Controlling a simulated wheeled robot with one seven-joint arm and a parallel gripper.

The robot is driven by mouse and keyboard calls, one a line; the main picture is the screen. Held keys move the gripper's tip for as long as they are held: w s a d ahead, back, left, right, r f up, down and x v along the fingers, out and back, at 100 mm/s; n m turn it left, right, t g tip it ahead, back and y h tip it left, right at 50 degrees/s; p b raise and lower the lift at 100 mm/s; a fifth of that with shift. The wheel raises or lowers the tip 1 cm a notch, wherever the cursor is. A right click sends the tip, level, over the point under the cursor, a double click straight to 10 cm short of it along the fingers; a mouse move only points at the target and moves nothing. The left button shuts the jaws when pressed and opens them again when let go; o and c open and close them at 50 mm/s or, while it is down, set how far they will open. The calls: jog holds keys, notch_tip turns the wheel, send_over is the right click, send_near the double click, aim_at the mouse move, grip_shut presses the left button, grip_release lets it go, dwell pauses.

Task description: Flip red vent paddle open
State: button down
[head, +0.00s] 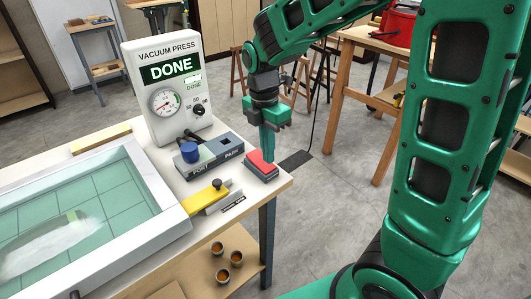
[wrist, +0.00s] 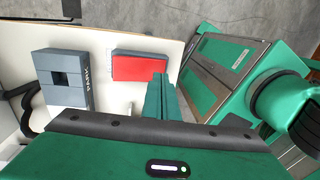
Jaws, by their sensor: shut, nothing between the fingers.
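The red vent paddle (head: 256,160) lies flat on a grey block (head: 262,175) near the right corner of the white bench. It shows as a red rectangle in the wrist view (wrist: 136,68), with a grey strip along its upper edge. My gripper (head: 268,160) is shut and empty, pointing down at the paddle. In the wrist view the green fingertips (wrist: 160,78) are by the right end of the paddle. I cannot tell whether they touch it.
The vacuum press panel (head: 165,85) reads DONE. The glazed press frame (head: 178,215) fills the left.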

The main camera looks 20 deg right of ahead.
notch_tip(320, 180, up, 13)
jog(key=s, duration=0.1)
jog(key=shift+s+d+r, duration=0.2)
jog(key=shift+s+d, duration=0.15)
dwell(0.4)
jog(key=s+d+f+m, duration=0.5)
jog(key=s+d+m, duration=0.4)
jog(key=m, duration=0.5)
jog(key=s+d+f+m+t, duration=0.1)
jog(key=s+d+f+m, duration=0.3)
jog(key=s+d+m, duration=0.6)
jog(key=s+m, duration=0.2)
jog(key=m, duration=0.2)
jog(key=shift+s+f+m+y, duration=0.3)
jog(key=shift+f, duration=0.05)
jog(key=shift+w, duration=0.1)
